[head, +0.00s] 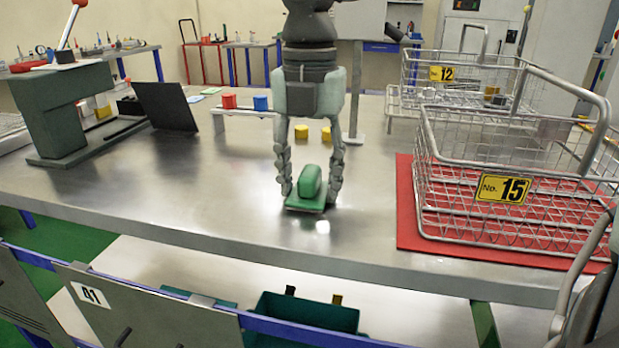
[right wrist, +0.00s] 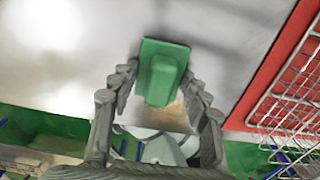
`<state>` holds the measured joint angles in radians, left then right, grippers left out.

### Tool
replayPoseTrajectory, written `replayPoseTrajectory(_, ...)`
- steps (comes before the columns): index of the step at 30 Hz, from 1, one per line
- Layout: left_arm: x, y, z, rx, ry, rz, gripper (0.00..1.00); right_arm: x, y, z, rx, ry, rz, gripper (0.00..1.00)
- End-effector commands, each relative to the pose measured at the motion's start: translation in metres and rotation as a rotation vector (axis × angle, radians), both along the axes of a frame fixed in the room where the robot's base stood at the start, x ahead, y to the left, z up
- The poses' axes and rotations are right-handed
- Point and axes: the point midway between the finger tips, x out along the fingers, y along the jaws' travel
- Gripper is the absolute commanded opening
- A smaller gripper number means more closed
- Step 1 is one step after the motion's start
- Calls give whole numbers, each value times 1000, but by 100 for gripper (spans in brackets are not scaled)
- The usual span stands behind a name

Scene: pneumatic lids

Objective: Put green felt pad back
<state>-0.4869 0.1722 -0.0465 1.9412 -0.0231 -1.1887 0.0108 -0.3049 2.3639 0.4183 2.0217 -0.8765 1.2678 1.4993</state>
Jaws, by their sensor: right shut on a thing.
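The green felt pad (head: 311,182) is a rounded green block on a flat, darker green base. It is near the front edge of the steel table (head: 180,190), left of the red mat. My right gripper (head: 309,191) comes down from above and is shut on it, one finger on each side. In the right wrist view the pad (right wrist: 162,80) sits between the fingertips, its flat base on the far side. I cannot tell whether the base touches the table.
Wire basket No. 15 (head: 502,189) stands on a red mat (head: 407,220) at the right, basket No. 12 (head: 442,73) behind it. A green press (head: 50,110) and dark panel (head: 165,106) stand left. Red (head: 229,101) and blue (head: 261,103) pieces are behind. The table's left front is clear.

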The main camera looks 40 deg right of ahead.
Motion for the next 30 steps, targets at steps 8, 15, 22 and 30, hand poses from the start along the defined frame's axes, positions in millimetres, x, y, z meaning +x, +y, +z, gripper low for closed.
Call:
replayPoseTrajectory(8, -1, 1, 2, 2, 3, 1, 40, 0, 0, 0, 0, 0, 0, 67)
replayPoseTrajectory(15, -2, 1, 2, 1, 3, 1, 40, 0, 0, 1, 0, 0, 0, 67)
replayPoseTrajectory(22, -7, 1, -23, -10, 17, -1, 40, 1, 0, 10, -1, -5, -1, 67)
replayPoseTrajectory(30, -4, 1, -9, -3, 9, -1, 40, 6, -5, 60, -1, -5, -2, 67)
